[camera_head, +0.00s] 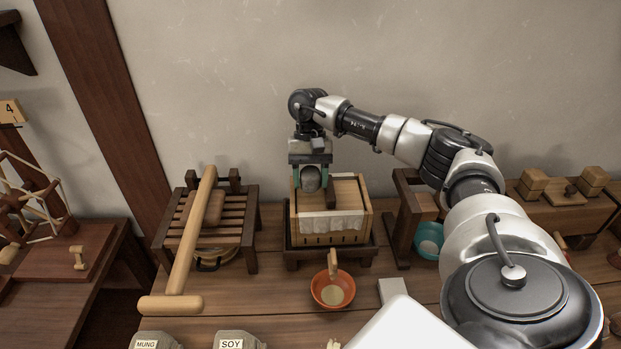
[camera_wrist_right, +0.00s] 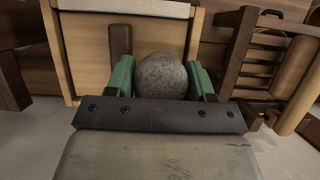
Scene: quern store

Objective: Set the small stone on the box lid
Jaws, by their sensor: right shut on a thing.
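The small stone (camera_head: 311,179) is a grey, rounded, speckled stone. My right gripper (camera_head: 311,176) is shut on it, and the stone also shows between the green finger pads in the right wrist view (camera_wrist_right: 161,76). The box (camera_head: 352,198) is light wood with a white cloth over its front, standing in a dark tray-like base. The stone is over the box top, beside a dark upright bar or handle (camera_wrist_right: 120,42). I cannot tell whether the stone touches the lid (camera_head: 343,190). My left gripper is not in view.
A slatted wooden rack (camera_head: 232,226) with a long wooden mallet (camera_head: 193,232) stands left of the box. An orange bowl (camera_head: 322,297) is in front, and a teal bowl (camera_head: 428,238) is at the right by a dark wooden stand (camera_head: 406,215). Labelled sacks (camera_head: 236,340) line the front edge.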

